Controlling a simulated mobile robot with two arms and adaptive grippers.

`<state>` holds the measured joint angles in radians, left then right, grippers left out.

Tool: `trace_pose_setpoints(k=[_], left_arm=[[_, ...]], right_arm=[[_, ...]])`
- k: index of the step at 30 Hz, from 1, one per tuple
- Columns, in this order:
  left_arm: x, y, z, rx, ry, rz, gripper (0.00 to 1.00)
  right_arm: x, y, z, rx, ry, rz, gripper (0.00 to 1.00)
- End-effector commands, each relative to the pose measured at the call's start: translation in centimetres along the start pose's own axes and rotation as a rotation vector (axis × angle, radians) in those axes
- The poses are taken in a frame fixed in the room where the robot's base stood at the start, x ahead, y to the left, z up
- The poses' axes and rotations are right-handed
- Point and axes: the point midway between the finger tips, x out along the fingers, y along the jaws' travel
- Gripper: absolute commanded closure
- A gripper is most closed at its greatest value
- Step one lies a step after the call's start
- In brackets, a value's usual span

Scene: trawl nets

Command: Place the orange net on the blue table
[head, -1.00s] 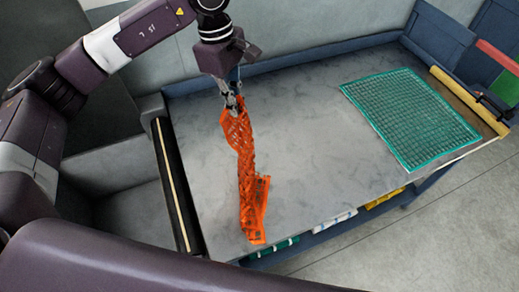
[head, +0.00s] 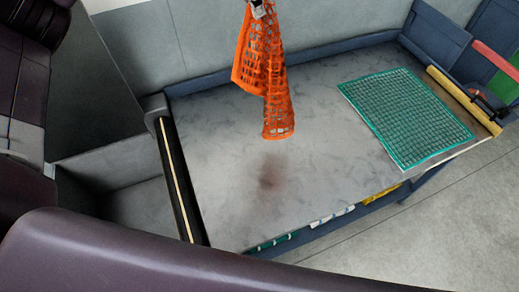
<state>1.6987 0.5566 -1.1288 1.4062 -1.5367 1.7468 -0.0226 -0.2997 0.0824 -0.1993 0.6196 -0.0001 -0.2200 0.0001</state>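The orange net (head: 264,75) hangs folded and narrow in the upper middle of the head view. Its lower end is above the grey top of the blue-framed table (head: 225,190), with a dark shadow on the surface below it. The tip of my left gripper (head: 257,10) shows at the top edge of the picture, shut on the net's upper end. Most of that gripper is cut off by the frame. My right gripper is not in view.
A green net (head: 408,117) lies flat at the table's right side, by a yellow roller (head: 464,101). A black rail with a pale strip (head: 175,180) runs along the left edge. Rolled items (head: 333,215) sit under the front edge. The table's middle is bare.

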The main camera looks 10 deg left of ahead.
Motion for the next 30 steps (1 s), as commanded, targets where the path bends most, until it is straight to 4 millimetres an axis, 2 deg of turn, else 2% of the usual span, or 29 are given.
trace_pose_setpoints(k=[3, 8, 24, 30], left_arm=[[-0.4, 0.0, 0.3, -0.021, -0.007, 0.003, 1.00], [0.5, 0.0, -0.1, -0.025, -0.007, 0.002, 1.00], [8.2, 0.0, -2.9, -0.024, -0.006, 0.002, 1.00], [9.0, 0.0, -3.1, -0.024, -0.007, 0.002, 1.00]], right_arm=[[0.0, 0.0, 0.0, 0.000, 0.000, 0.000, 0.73], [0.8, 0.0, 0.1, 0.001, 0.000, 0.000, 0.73], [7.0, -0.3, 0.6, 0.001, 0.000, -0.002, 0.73], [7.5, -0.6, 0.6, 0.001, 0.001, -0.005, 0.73]])
